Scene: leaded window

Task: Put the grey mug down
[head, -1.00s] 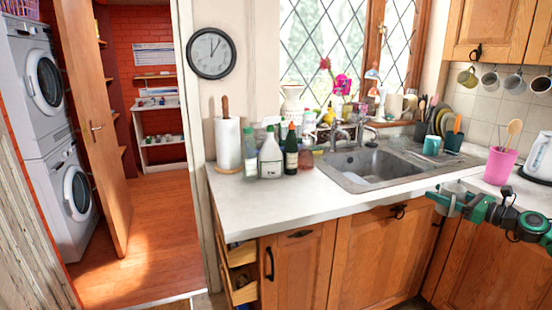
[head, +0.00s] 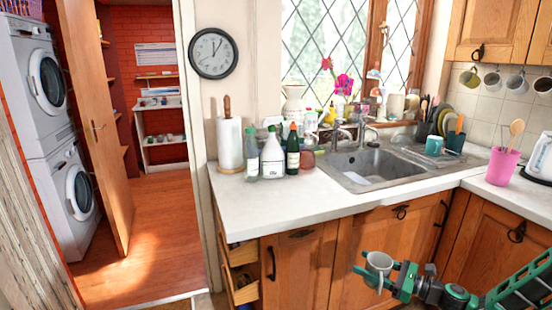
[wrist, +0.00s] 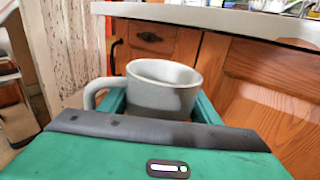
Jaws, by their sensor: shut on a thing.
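The grey mug (head: 379,267) is upright in the head view, held in front of the wooden cabinet doors and below the level of the worktop. My gripper (head: 376,279) is shut on it, with a green finger on each side. In the wrist view the mug (wrist: 160,92) sits between the green fingers, its handle to the left and its open rim up. Its lower part is hidden behind my gripper. The white worktop (head: 290,208) is above and behind the mug, apart from it.
Bottles and a paper towel roll (head: 230,144) stand on the worktop's left. The sink (head: 365,165) is in the middle. A pink utensil cup (head: 502,166) and a white kettle (head: 540,157) stand at the right. The worktop's front strip is clear. Several mugs hang below the wall cabinet.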

